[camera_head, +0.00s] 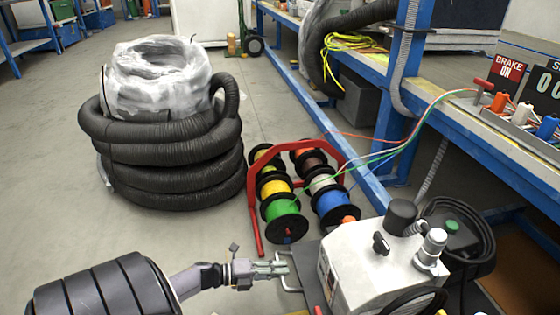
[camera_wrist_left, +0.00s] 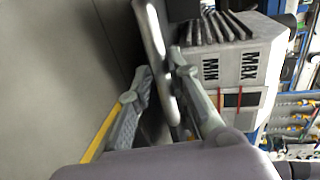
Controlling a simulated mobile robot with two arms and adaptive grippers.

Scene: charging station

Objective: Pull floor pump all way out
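The floor pump (camera_head: 365,262) is a pale grey box with dark knobs and a metal cap, at the lower right of the head view, low beside the blue bench frame. Its side with MIN and MAX marks (camera_wrist_left: 236,68) shows in the left wrist view. A metal bar handle (camera_head: 284,285) sticks out from its near left side. My left gripper (camera_head: 272,268) is at this handle. In the left wrist view the handle bar (camera_wrist_left: 155,45) runs between the two separated fingers (camera_wrist_left: 158,85), and a gap shows beside the left finger. My right gripper is not in view.
A red rack of coloured cable spools (camera_head: 297,190) stands just behind the pump. A stack of black hose (camera_head: 170,160) stands at the left. The blue bench (camera_head: 470,130) runs along the right, with wires hanging from it.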

